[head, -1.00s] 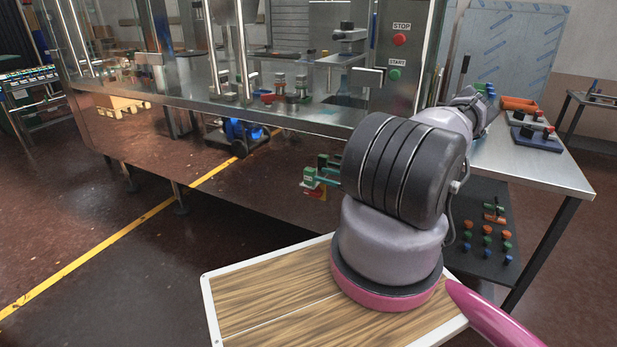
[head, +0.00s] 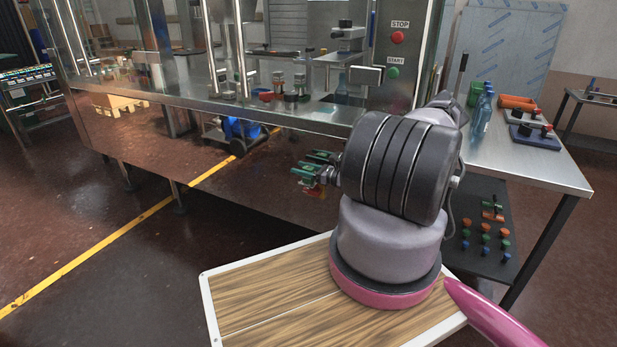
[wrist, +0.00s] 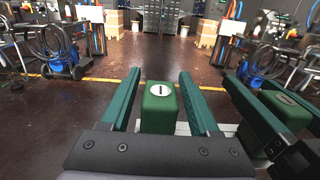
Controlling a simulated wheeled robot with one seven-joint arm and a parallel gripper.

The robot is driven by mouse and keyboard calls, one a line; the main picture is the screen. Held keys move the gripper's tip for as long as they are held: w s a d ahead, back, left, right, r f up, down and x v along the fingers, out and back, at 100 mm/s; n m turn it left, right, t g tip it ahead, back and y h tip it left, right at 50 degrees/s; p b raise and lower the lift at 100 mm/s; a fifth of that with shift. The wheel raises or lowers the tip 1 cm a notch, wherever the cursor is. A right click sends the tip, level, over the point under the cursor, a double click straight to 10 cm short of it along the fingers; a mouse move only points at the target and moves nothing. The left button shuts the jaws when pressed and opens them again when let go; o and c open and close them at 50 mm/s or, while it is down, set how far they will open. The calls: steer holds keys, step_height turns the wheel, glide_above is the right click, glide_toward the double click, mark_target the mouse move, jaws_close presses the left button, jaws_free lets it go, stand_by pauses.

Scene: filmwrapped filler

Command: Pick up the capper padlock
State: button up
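The green padlock (wrist: 159,108), with a white round keyhole plate, shows in the wrist view between the two dark green fingers of my gripper (wrist: 159,82). The fingers are spread on either side of it, with what looks like a narrow gap at each side. A pale metal bar lies behind and beside the padlock. In the head view my gripper (head: 312,168) is beside the machine's shiny front panel, and I cannot make the padlock out from the green fingers there. A second green gripper and block at the right of the wrist view look like a reflection in that panel.
The steel machine (head: 150,160) with its reflective panel stands close by the gripper. A steel table (head: 530,165) at right holds blue bottles (head: 482,115) and small trays. A dark lower shelf (head: 480,240) carries coloured knobs. The floor at left is open.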

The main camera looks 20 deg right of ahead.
jaws_close()
steer(key=shift+r, duration=0.1)
